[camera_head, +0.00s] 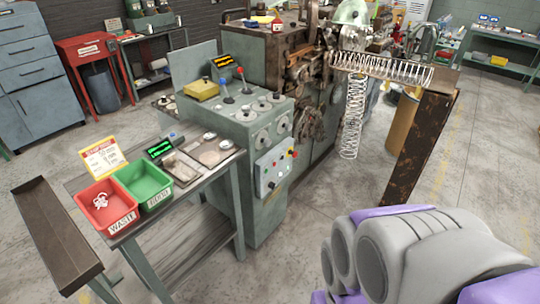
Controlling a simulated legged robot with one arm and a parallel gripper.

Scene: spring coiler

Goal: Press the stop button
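A small pale control panel (273,170) is mounted on the front of the green-grey machine cabinet. My grey and purple arm fills the lower right, apart from the panel in the picture. My gripper's fingers do not show.
The cabinet (258,215) has levers with blue and red knobs on top. A side table holds a red waste bin (106,205) and a green bin (145,185). A rusty post (420,145) and hanging springs (354,115) stand right. Floor between cabinet and arm is clear.

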